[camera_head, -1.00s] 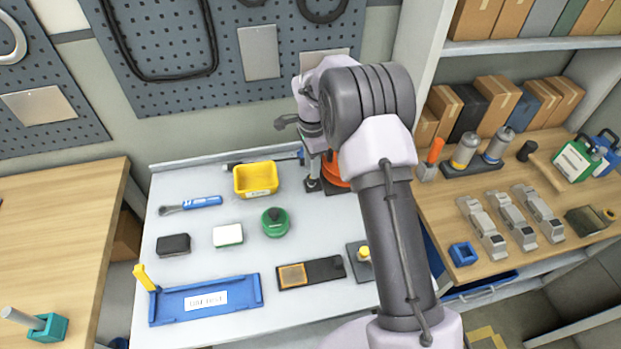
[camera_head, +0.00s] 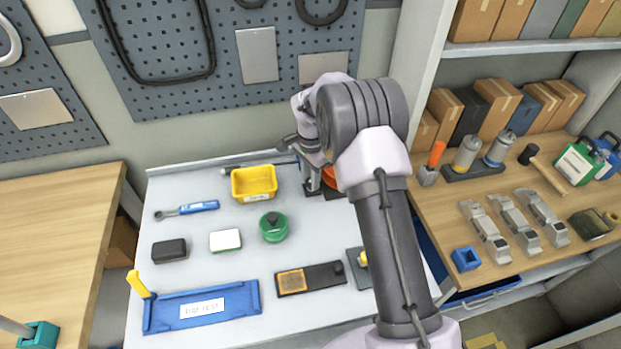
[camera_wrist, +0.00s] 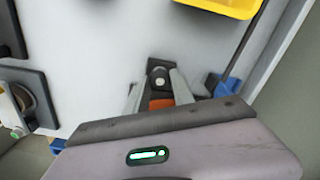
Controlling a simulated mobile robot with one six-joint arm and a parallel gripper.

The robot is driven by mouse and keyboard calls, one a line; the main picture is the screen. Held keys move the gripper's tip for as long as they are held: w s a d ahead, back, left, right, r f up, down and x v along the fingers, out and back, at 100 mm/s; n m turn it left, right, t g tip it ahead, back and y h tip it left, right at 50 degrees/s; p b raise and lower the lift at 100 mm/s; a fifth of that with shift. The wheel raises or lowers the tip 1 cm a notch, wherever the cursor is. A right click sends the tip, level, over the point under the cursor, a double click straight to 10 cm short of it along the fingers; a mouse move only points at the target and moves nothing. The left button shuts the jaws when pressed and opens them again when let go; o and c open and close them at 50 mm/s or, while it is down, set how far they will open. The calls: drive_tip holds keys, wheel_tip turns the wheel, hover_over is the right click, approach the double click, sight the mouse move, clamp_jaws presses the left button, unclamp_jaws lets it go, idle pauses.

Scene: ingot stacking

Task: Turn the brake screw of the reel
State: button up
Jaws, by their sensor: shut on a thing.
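The reel (camera_head: 330,177) shows as a patch of orange at the back right of the grey work table, mostly hidden behind my arm. Its orange also shows between my fingers in the wrist view (camera_wrist: 161,103). My gripper (camera_wrist: 159,68) is shut on a small dark part with a pale round end (camera_wrist: 158,80), which appears to be the brake screw. The fingers close on it from both sides. In the head view my gripper (camera_head: 313,184) points down beside the orange, partly covered by my arm. The screw's turn angle cannot be told.
A yellow bin (camera_head: 254,183) stands left of the reel. A green round container (camera_head: 273,227), a blue-handled tool (camera_head: 188,210) and a blue tray (camera_head: 203,308) lie on the table. A wooden bench (camera_head: 510,220) with several metal parts is at right.

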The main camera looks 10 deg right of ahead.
drive_tip(key=shift+r+n+p, duration=0.15)
drive_tip(key=shift+n+p, duration=0.3)
drive_tip(key=shift+n, duration=1.15)
drive_tip(key=shift+n+p, duration=0.45)
drive_tip(key=shift+n, duration=1.25)
drive_tip(key=shift+n+p, duration=0.5)
drive_tip(key=shift+n, duration=1.1)
drive_tip(key=n+p, duration=0.1)
drive_tip(key=n, duration=0.1)
drive_tip(key=shift+n, duration=0.4)
drive_tip(key=o, duration=0.7)
